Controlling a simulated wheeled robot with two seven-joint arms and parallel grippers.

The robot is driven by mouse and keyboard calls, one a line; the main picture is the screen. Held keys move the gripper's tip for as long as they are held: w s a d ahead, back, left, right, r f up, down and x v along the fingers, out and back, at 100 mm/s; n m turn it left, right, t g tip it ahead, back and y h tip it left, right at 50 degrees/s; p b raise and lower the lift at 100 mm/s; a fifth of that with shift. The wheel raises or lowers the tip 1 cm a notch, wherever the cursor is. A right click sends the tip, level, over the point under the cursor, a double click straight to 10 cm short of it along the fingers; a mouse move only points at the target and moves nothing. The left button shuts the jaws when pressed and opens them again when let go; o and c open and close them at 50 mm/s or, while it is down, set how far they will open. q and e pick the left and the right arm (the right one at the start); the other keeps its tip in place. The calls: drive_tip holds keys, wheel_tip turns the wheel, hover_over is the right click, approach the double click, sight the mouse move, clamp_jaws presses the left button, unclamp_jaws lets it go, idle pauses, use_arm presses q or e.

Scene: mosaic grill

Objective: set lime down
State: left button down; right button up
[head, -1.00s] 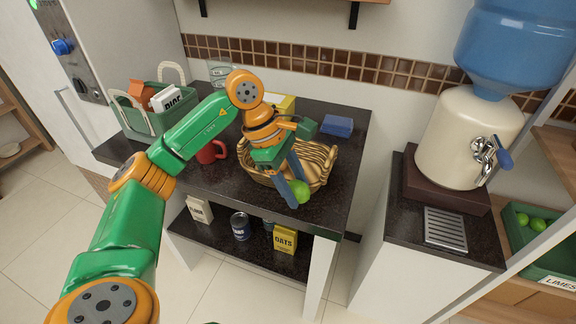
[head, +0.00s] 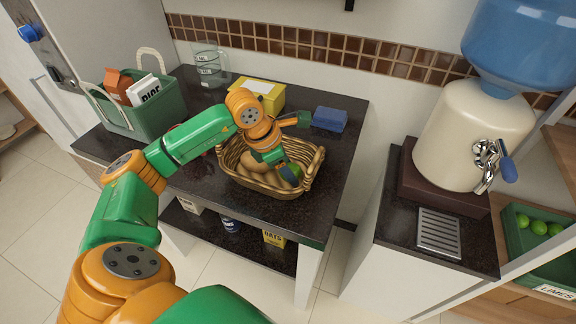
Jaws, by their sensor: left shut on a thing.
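My left gripper (head: 285,180) points down into the wicker basket (head: 240,176) on the dark countertop. It is shut on a green lime (head: 293,170), which shows beside its fingers, inside the basket rim at the right. The fingers partly cover the lime, and I cannot tell whether it touches the basket's contents. Brown rounded items (head: 254,164) lie in the basket. My right gripper does not show.
A green caddy (head: 155,118) with cartons stands at the left. A glass jug (head: 208,66), a yellow box (head: 262,92) and a blue sponge-like block (head: 330,119) sit behind the basket. A water dispenser (head: 465,140) and lime crate (head: 511,236) are at the right.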

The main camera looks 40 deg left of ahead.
use_arm(q)
drive_tip(key=shift+w+f, duration=0.1)
drive_tip(key=shift+w, duration=0.05)
drive_tip(key=shift+f, duration=0.1)
drive_tip(key=shift+c, duration=1.3)
unclamp_jaws()
drive_tip(key=shift+r, duration=0.45)
drive_tip(key=v, duration=1.1)
drive_tip(key=shift+s+r, duration=0.25)
drive_tip(key=shift+s, duration=0.05)
